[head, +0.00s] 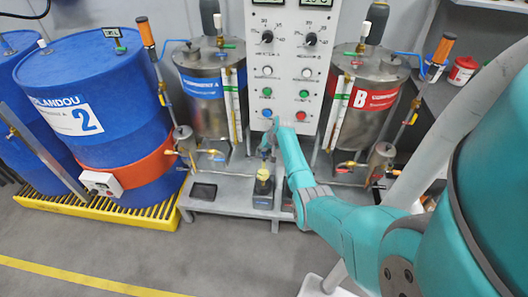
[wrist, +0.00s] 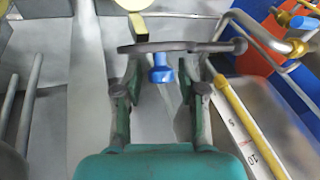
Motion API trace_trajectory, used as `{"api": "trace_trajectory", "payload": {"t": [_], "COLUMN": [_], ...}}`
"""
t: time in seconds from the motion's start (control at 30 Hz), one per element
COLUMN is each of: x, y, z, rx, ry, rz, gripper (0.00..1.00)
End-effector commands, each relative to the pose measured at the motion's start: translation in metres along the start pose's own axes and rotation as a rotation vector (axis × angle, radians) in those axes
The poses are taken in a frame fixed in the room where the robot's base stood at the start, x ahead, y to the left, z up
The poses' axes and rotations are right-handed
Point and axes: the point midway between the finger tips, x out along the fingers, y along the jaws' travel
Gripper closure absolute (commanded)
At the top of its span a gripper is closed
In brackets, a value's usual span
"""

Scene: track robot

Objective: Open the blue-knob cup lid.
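My gripper (head: 267,148) reaches down in front of the control panel, above the bench, in the head view. In the wrist view its two fingers (wrist: 158,85) stand apart. A small blue knob-like part (wrist: 160,70) shows between them, with gaps on both sides; I cannot tell whether it is the cup lid's knob. A grey bar (wrist: 180,47) crosses just beyond the fingertips. A small yellow cup-like item (head: 262,184) stands on a dark base below my gripper in the head view. Its lid is too small to make out.
Steel tanks A (head: 208,100) and B (head: 365,105) flank the panel (head: 285,75). A black tray (head: 203,191) lies on the grey bench, left of the yellow item. A blue drum (head: 95,90) stands at left. Tank pipes and a scaled gauge (wrist: 245,125) are close at right in the wrist view.

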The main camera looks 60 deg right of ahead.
Motion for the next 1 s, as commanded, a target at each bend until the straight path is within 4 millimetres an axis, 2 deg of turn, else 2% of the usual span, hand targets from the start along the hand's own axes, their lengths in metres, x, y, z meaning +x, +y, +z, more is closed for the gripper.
{"api": "trace_trajectory", "payload": {"t": [0.33, 0.47, 0.63, 1.0], "x": [-0.002, -0.010, -0.034, -0.099], "y": [0.000, 0.000, 0.000, 0.000], "z": [-0.001, -0.001, -0.001, -0.001], "rx": [0.000, 0.000, -0.001, 0.000], "ry": [0.001, 0.003, 0.004, 0.003], "rz": [0.000, -0.001, 0.000, 0.000], "gripper": [0.52, 0.52, 0.52, 0.52]}}
